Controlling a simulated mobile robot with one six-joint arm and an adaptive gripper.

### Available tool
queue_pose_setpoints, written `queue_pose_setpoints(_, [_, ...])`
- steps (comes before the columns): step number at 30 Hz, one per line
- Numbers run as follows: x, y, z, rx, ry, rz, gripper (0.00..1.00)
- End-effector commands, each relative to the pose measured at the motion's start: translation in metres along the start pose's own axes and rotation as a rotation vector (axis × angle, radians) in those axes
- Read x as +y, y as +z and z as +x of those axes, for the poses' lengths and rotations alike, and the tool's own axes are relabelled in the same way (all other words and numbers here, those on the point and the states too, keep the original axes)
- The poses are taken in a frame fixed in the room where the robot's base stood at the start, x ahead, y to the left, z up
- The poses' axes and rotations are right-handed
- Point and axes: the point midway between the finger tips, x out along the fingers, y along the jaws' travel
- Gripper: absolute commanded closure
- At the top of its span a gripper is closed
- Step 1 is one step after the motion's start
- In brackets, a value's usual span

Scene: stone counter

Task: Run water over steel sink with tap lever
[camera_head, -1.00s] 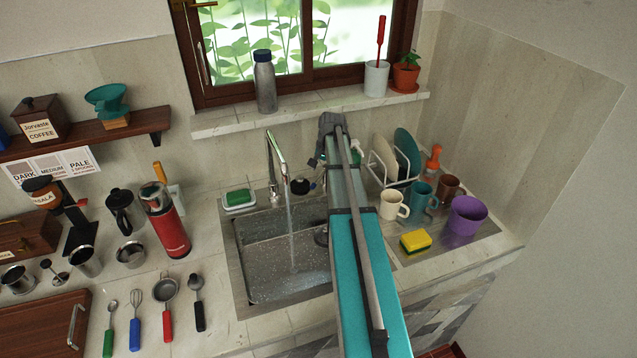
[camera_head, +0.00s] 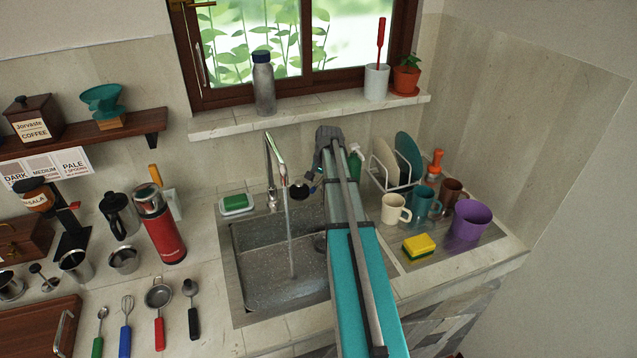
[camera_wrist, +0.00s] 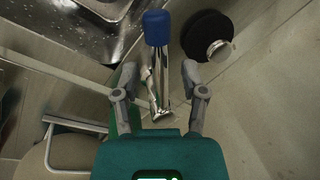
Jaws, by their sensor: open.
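The steel sink (camera_head: 250,298) is set in the counter. The chrome tap (camera_head: 270,165) stands behind it, and a stream of water (camera_head: 290,240) falls from its spout into the basin. In the wrist view the chrome tap lever (camera_wrist: 161,82) with a blue end (camera_wrist: 156,28) lies between the two fingers of my gripper (camera_wrist: 157,74). The fingers are apart, one on each side of the lever, and I cannot tell if either touches it.
A black round object (camera_wrist: 207,36) lies close to the lever. Right of my arm are a plate rack (camera_head: 377,172), mugs (camera_head: 395,208), a purple cup (camera_head: 470,219) and a yellow sponge (camera_head: 420,245). A green sponge dish (camera_head: 236,204) and red flask (camera_head: 163,238) stand left.

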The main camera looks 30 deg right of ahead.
Motion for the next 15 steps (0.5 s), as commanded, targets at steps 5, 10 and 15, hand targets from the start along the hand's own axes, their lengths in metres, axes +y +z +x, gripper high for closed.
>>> queue_pose_setpoints(5, [-0.0002,0.0002,0.0,0.0,0.0,0.0,0.65])
queue_pose_setpoints(10, [-0.0004,0.0003,0.0,0.0,0.0,-0.001,0.97])
queue_pose_setpoints(15, [-0.0005,0.0004,0.0001,0.0,0.0,-0.001,1.0])
